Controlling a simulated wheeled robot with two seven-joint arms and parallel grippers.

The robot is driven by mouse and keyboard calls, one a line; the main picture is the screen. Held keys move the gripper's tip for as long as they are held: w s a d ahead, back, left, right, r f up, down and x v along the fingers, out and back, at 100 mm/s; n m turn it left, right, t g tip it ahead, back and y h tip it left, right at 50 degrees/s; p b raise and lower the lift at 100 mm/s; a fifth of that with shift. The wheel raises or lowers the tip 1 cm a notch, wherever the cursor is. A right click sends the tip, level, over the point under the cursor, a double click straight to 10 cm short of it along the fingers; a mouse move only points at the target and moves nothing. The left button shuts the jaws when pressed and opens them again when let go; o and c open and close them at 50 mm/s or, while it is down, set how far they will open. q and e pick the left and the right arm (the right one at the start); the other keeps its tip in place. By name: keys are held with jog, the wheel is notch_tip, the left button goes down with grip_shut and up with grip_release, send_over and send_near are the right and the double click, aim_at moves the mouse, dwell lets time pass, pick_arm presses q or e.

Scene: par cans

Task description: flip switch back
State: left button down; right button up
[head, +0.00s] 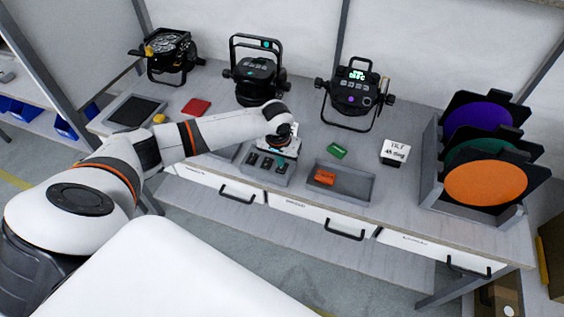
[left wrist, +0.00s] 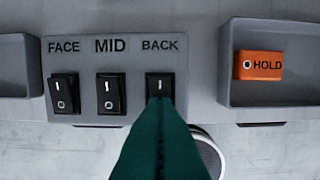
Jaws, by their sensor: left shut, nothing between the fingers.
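A grey switch panel (left wrist: 85,112) carries three black rocker switches labelled FACE, MID and BACK; it also shows in the head view (head: 250,172). The FACE switch (left wrist: 65,93) and MID switch (left wrist: 110,93) are fully visible with I above O. The BACK switch (left wrist: 160,84) shows its I half; its lower half is hidden behind my fingers. My left gripper (left wrist: 160,100) has dark green fingers, shut and empty, with tips over the lower part of the BACK switch. Whether they touch it I cannot tell. My right gripper is in neither view.
Right of the panel, a grey tray (head: 358,193) holds an orange HOLD block (head: 325,177). A green block (head: 337,151) and white tilt card (head: 395,151) lie behind. Par cans (head: 352,92) stand at the back. A rack with coloured filters (head: 487,183) stands at right.

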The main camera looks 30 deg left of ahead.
aim_at(281, 169)
pick_arm(q)
jog(key=shift+f+b, duration=0.3)
jog(key=shift+f, duration=0.55)
dwell(0.3)
notch_tip(281, 169, up, 7)
jog(key=p, duration=0.8)
jog(key=shift+r, duration=0.1)
jog(key=shift+d, duration=0.1)
dwell(0.4)
